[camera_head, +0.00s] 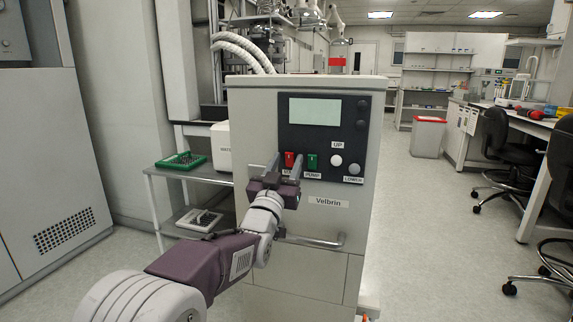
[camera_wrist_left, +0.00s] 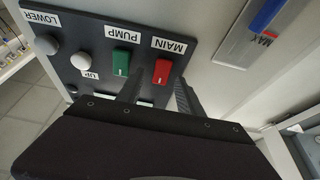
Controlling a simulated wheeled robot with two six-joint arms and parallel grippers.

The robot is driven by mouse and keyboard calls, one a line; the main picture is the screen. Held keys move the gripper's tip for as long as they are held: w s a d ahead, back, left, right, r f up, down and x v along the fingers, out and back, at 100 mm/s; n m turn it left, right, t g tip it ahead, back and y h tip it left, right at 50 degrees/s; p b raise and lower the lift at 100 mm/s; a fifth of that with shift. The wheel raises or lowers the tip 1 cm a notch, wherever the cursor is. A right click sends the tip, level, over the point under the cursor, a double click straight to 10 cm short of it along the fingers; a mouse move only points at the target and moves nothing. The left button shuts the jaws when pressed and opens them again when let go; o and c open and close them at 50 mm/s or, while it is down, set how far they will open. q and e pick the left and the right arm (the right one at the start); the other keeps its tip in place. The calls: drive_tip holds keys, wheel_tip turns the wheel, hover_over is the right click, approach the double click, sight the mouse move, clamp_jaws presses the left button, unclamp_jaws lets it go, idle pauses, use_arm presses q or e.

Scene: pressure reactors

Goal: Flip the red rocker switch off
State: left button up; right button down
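The red rocker switch (camera_head: 289,159) is on the dark control panel (camera_head: 340,103) of the grey Velbrin cabinet. In the left wrist view the red rocker switch (camera_wrist_left: 162,71) sits beside an upside-down label reading MAIN. My left gripper (camera_head: 286,166) is in front of the panel, its two fingers apart on either side of the red switch. I cannot tell whether the fingertips touch the panel. The switch's on or off position is unclear. My right gripper is not in view.
A green PUMP switch (camera_wrist_left: 120,64) sits close beside the red one. A metal handle (camera_head: 315,242) sticks out below. A side table (camera_head: 200,171) stands left of the cabinet; open floor lies right.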

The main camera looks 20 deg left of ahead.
use_arm(q)
drive_tip(key=shift+s, duration=0.1)
drive_tip(key=shift+s+f, duration=0.15)
drive_tip(key=shift+s, duration=0.2)
drive_tip(key=b+v, duration=0.2)
drive_tip(key=v, duration=0.6)
